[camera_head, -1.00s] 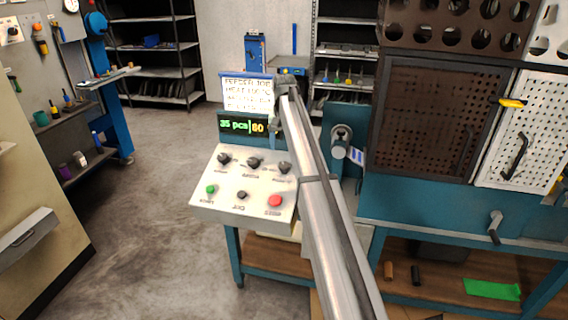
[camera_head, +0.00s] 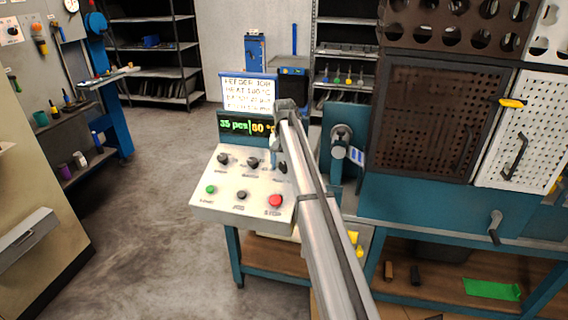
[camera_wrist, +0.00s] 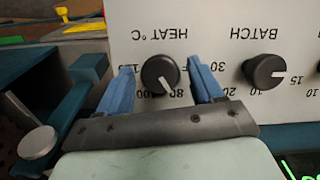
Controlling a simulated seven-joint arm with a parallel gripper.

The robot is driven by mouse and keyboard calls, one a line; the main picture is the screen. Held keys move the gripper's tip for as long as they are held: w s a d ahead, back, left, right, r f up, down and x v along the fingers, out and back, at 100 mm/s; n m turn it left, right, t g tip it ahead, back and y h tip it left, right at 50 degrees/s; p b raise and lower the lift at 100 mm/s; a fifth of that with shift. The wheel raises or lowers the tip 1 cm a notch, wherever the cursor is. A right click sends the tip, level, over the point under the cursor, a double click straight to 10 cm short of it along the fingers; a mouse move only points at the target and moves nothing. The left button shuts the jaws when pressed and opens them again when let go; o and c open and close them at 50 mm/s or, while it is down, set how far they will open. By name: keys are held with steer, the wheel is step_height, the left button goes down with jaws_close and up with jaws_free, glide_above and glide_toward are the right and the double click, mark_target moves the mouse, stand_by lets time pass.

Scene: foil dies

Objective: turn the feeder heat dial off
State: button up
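The feeder control panel (camera_head: 222,183) is a pale sloped box with three black dials along its upper row. The heat dial (camera_wrist: 160,75) is a round black knob under upside-down "HEAT °C" lettering in the wrist view. Its white pointer line aims down and slightly right, near the 80 and 100 marks. My gripper (camera_wrist: 160,83) is open, with one blue finger on each side of the dial and a visible gap on both sides. In the head view the heat dial (camera_head: 283,168) is the rightmost one, partly hidden by my gripper (camera_head: 277,152).
The batch dial (camera_wrist: 265,72) sits just right of the heat dial in the wrist view. A display (camera_head: 246,126) reads "35 pcs" and 80, under a text card (camera_head: 248,92). Green (camera_head: 211,189) and red (camera_head: 275,200) buttons stand on the panel's lower row.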

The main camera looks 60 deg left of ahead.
steer(key=c, duration=0.9)
steer(key=shift+c, duration=0.2)
steer(key=n, duration=0.2)
steer(key=n+t+h, duration=0.1)
steer(key=n, duration=0.2)
steer(key=shift+s+a+t, duration=0.1)
steer(key=shift+s+t, duration=0.05)
steer(key=shift+t, duration=0.15)
steer(key=n, duration=0.3)
steer(key=n+t, duration=0.1)
steer(key=n, duration=0.2)
steer(key=shift+s+t, duration=0.1)
steer(key=shift+t, duration=0.2)
steer(key=shift+n, duration=0.3)
steer(key=o, duration=1)
steer(key=shift+o, duration=0.2)
